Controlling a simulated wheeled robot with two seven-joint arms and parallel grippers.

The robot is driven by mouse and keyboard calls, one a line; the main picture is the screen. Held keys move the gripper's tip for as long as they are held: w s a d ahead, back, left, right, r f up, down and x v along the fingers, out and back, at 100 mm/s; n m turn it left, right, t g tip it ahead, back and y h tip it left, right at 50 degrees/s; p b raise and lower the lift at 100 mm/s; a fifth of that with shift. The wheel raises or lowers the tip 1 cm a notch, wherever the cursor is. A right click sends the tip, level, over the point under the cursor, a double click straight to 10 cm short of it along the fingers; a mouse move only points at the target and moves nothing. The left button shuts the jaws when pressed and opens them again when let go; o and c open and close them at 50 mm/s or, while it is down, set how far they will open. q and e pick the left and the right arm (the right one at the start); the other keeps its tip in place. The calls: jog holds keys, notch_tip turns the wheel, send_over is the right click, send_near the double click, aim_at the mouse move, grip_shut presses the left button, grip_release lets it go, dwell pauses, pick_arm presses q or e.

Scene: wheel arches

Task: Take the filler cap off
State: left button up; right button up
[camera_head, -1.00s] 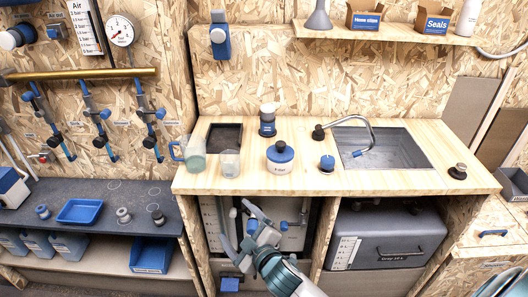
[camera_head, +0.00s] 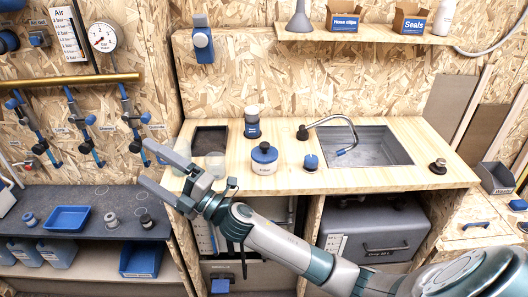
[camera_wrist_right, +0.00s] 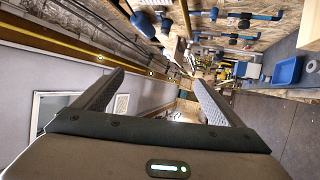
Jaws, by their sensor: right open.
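My right gripper (camera_head: 152,163) is open and empty, its fingers pointing left in front of the counter's left end. It also shows in the wrist view (camera_wrist_right: 155,95), with nothing between the fingers. A pale tank (camera_head: 262,273) stands in the left bay under the counter, partly covered by my right arm. I cannot make out a filler cap on it, as the arm covers its upper part. A white pot with a blue lid (camera_head: 264,154) stands on the counter, clear of the gripper. My left gripper is not in view.
A grey tank (camera_head: 375,230) fills the right bay. A blue tray (camera_head: 68,218) lies on the left bench.

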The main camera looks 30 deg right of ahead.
jog(key=a+r+n+g+y, duration=0.3)
jog(key=a+n+g+y, duration=0.35)
jog(key=n+g, duration=1)
jog(key=w+d+f+n+h, duration=0.2)
jog(key=d+n+h, duration=0.35)
jog(key=d, duration=0.35)
jog(key=w+d+f+n+h, duration=0.2)
jog(key=w+d+n+h, duration=0.15)
jog(key=d+h, duration=0.4)
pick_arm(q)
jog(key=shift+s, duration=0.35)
pick_arm(e)
jog(key=s+d+r+g+h, duration=0.1)
jog(key=d+r+h, duration=0.2)
jog(key=d, duration=0.9)
jog(key=s+d+r+m+g+h, duration=0.1)
jog(key=d+r, duration=0.5)
jog(key=d, duration=0.6)
jog(key=shift+s+r+h, duration=0.15)
jog(key=shift+s+h, duration=0.3)
jog(key=shift+h, duration=0.6)
jog(key=shift+m, duration=0.25)
